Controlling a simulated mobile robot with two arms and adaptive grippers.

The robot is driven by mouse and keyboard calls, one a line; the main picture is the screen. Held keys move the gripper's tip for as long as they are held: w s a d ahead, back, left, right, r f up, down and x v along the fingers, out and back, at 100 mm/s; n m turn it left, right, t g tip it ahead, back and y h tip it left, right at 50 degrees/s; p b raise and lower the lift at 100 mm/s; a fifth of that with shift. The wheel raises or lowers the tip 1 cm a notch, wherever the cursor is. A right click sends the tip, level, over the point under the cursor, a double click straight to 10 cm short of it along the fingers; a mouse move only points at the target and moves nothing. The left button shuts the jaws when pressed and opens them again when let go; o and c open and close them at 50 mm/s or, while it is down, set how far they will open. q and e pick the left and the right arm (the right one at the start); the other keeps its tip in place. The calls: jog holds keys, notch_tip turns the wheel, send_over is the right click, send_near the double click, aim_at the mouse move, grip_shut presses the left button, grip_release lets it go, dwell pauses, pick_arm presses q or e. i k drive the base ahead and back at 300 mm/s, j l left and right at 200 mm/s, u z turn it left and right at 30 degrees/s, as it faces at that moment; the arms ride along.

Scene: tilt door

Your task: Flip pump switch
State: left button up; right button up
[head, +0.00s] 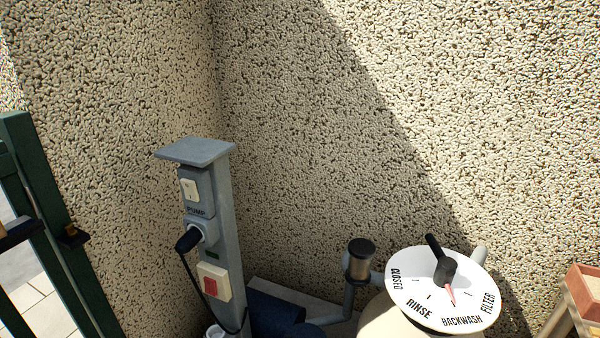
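The pump switch (189,189) is a small white rocker on the upper part of a grey post, above the label "PUMP". Which way it is tipped is too small to tell. Just below the label a black plug (189,240) sits in a grey socket, and its cable hangs down the post. Lower on the post is a cream box with a red button or cover (210,286). Neither of my grippers shows in the head view, so nothing is seen touching the switch.
A round white valve dial (410,290) with a black handle stands at the lower right, by grey pipes and a blue pump body (275,315). A dark green gate frame (55,240) is at the left. Pebbled walls (300,120) meet behind the post. A reddish box (585,290) is at the right edge.

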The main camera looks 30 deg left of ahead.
aim_at(211, 288)
jog(key=u, duration=1.55)
